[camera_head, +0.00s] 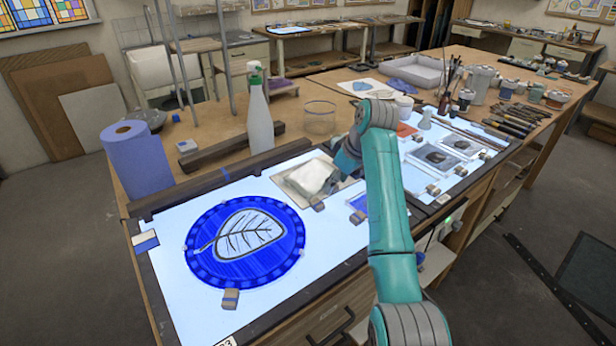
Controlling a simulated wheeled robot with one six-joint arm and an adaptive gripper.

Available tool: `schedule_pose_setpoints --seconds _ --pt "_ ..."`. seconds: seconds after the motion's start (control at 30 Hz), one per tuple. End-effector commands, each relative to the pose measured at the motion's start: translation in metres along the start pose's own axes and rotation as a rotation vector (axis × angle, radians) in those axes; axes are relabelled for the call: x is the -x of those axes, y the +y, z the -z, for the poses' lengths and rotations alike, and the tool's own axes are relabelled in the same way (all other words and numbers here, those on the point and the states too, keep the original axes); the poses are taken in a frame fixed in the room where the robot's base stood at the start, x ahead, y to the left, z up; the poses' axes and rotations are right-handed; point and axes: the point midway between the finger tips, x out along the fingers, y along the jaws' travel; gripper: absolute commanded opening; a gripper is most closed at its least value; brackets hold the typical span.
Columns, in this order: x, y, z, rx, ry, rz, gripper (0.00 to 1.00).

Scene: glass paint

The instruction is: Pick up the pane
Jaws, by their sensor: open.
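A round blue pane (222,262) with a pale leaf drawing lies flat on the lit table top (178,300) at the front left. A square pane (290,180) with a folded white cloth on it lies behind it. A small blue pane (357,203) lies right of that, partly hidden by my arm. Small panes with dark oval patterns (436,157) lie to the right of my arm. My gripper (337,178) is open, low over the right edge of the white cloth. Its fingertips are small and partly hidden, so contact is unclear.
A blue paper roll (138,160) and a white spray bottle (259,118) stand behind the lit top, with a glass jar (319,118). Brushes and jars crowd the right. A dark bar (220,177) edges the back.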

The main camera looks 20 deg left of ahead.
Motion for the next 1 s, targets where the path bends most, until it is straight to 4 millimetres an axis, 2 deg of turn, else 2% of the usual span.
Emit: schedule_pose_setpoints --seconds 0.1,0.33,0.37,0.57,0.87,1.0 --pt "-0.0106 0.0008 -0.0075 0.000 0.000 0.000 0.56" --pt "-0.0120 0.0010 -0.0081 0.001 0.001 -0.001 0.56" --pt "-0.0120 0.0010 -0.0081 0.001 0.001 -0.001 0.51" --pt "-0.0120 0.0009 -0.0080 0.001 0.000 0.000 0.01" --pt "-0.0113 0.0009 -0.0075 0.001 0.001 -0.001 0.00" --pt "-0.0022 0.0010 -0.0036 0.001 0.002 -0.001 0.00"
